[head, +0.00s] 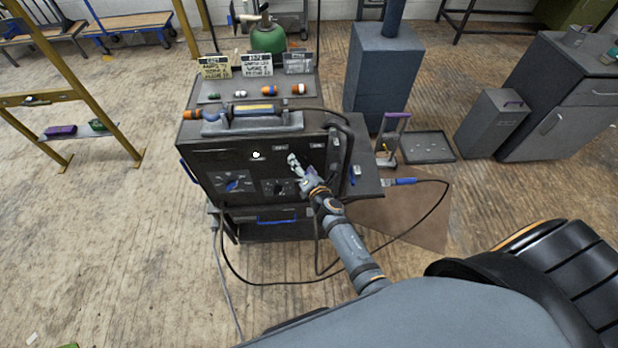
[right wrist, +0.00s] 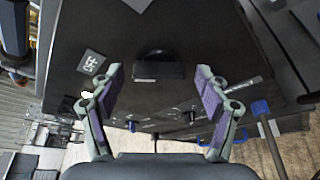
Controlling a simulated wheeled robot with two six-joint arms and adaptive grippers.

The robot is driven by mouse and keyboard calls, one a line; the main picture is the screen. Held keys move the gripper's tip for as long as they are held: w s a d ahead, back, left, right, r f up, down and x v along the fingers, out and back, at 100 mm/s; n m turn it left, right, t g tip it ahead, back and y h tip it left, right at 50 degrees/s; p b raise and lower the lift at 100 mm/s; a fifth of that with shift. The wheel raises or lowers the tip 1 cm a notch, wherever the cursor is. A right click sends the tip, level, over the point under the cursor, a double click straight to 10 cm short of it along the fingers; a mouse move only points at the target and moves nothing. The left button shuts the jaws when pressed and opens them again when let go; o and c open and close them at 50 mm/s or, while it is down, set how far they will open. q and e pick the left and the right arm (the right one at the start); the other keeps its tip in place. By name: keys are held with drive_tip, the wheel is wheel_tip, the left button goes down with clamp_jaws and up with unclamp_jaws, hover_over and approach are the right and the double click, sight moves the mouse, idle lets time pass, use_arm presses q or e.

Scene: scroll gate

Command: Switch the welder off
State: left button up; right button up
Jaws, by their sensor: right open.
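The welder (head: 210,160) is a dark box on a cart in the middle of the head view, with a small bright white light (head: 256,155) on its front panel. My right gripper (head: 297,164) is in front of the panel's right half, its arm coming from the lower right. In the right wrist view the gripper (right wrist: 158,76) is open, with purple pads on both fingers. A black switch block (right wrist: 158,68) shows between the fingertips, with a gap on each side. An OFF label (right wrist: 91,62) is left of it. The gripper hides part of the panel in the head view.
A blue-and-orange torch-like tool (head: 253,109) lies on the welder's top. A cable with a blue-handled clamp (head: 402,181) runs to the right. Cabinets (head: 385,75) stand behind; the floor at left is mostly clear.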

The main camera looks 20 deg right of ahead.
drive_tip(key=s, duration=1.3)
drive_tip(key=shift+d, duration=0.15)
drive_tip(key=shift+r, duration=0.1)
drive_tip(key=s+d+f+m+g, duration=0.2)
drive_tip(key=s+f+m+g, duration=0.35)
drive_tip(key=f, duration=0.75)
drive_tip(key=s+d+f+m+g, duration=0.1)
drive_tip(key=s+f+m+g, duration=0.1)
drive_tip(key=s+f+m, duration=0.8)
drive_tip(key=s+d+f+m+g, duration=0.3)
drive_tip(key=s+f+m, duration=0.2)
drive_tip(key=s+f, duration=0.2)
drive_tip(key=s+d+f+m+g+h, duration=0.1)
drive_tip(key=s+d+f+m+g, duration=0.2)
drive_tip(key=s, duration=0.9)
wheel_tip(320, 180, down, 4)
drive_tip(key=shift+d+r+m, duration=0.15)
drive_tip(key=shift+d+m, duration=0.45)
drive_tip(key=shift+m, duration=0.55)
